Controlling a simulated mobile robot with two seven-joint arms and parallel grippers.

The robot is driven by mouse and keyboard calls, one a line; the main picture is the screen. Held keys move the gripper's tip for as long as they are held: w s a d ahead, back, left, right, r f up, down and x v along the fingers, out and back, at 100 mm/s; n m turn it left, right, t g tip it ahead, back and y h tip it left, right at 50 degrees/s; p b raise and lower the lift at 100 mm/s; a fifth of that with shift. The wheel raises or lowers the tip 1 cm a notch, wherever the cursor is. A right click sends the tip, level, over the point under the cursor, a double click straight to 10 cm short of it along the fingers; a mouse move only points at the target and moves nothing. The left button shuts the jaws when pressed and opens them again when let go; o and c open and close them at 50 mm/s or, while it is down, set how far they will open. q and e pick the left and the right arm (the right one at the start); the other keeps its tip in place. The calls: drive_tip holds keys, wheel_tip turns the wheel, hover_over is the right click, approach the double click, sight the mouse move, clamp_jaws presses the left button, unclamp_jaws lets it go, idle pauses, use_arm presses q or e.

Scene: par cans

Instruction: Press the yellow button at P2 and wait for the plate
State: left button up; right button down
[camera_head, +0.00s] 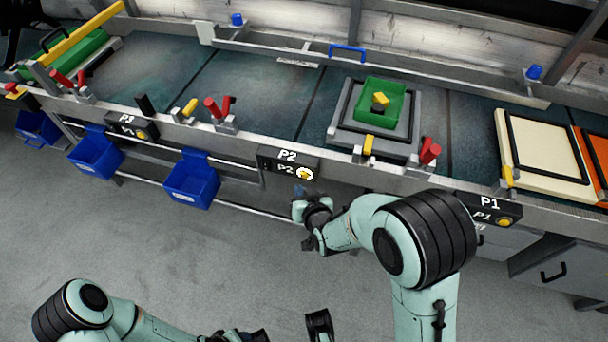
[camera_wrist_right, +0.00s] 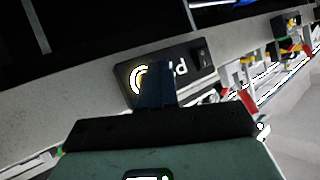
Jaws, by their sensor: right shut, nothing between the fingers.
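The black P2 panel (camera_head: 280,167) is on the front rail of the bench, with the yellow button (camera_head: 305,174) at its right end. The button has a bright white ring. In the right wrist view the button (camera_wrist_right: 137,78) is partly hidden behind my shut right gripper (camera_wrist_right: 154,68). In the head view my right gripper (camera_head: 299,191) is just below the panel, its fingertips close to the button; I cannot tell whether they touch it. A grey plate (camera_head: 342,131) with a green tray (camera_head: 395,104) lies on the bench behind P2. My left gripper (camera_head: 240,336) is cut off at the bottom edge.
Panels P3 (camera_head: 125,125) and P1 (camera_head: 487,208) flank P2. Blue bins (camera_head: 190,184) hang below the rail at left. Red handles (camera_head: 429,151) stick up along the rail. A cream board (camera_head: 530,150) lies at right. The floor in front is clear.

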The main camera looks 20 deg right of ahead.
use_arm(q)
drive_tip(key=shift+r+p, duration=0.35)
drive_tip(key=shift+r, duration=0.2)
use_arm(e)
drive_tip(key=s+a, duration=0.2)
drive_tip(key=s, duration=0.1)
drive_tip(key=shift+s, duration=0.1)
idle(4.1)
